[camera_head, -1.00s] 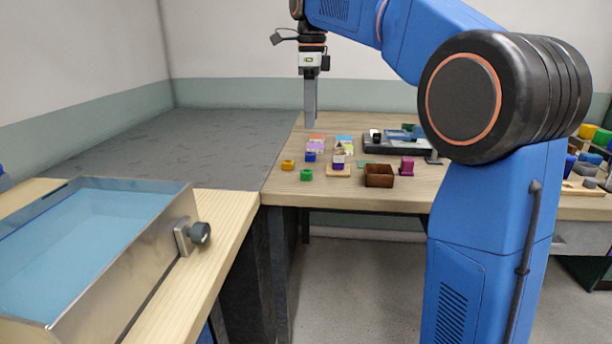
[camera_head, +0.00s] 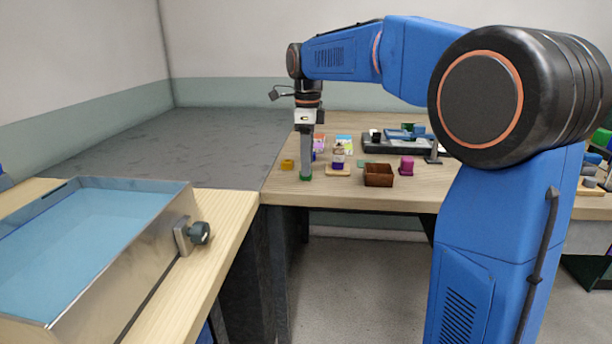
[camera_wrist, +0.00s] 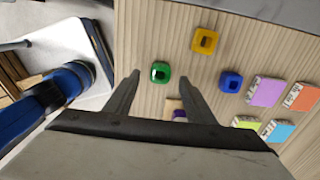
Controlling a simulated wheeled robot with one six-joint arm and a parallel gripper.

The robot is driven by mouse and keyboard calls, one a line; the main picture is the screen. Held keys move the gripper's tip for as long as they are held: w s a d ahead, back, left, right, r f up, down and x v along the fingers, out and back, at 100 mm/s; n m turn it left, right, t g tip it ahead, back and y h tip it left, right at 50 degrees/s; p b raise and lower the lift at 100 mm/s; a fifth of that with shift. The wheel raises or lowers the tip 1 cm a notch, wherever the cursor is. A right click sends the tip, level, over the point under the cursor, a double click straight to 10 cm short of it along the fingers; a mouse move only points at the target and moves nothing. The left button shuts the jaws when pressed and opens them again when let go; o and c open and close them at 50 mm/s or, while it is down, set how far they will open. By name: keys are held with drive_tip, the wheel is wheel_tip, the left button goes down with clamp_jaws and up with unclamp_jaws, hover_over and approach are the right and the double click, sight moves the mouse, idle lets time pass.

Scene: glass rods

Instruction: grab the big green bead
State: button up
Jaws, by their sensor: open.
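The green bead (camera_head: 305,178) is on the wooden table near its front edge. My gripper (camera_head: 307,172) points straight down over it, with its fingers reaching down to about the bead. In the wrist view my gripper (camera_wrist: 160,78) is open, and the green bead (camera_wrist: 160,66) shows between the two fingertips with a gap on each side. I cannot tell how far below the tips the bead is. Nothing is held.
A yellow bead (camera_wrist: 205,40) and a blue bead (camera_wrist: 230,82) lie nearby, with coloured tiles (camera_wrist: 266,92) beyond. A brown box (camera_head: 378,179) and a magenta bead (camera_head: 406,165) stand to the right. A blue-filled metal tank (camera_head: 120,285) stands at front left.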

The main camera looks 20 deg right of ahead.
drive_tip(key=shift+f, duration=0.95)
drive_tip(key=c, duration=1.1)
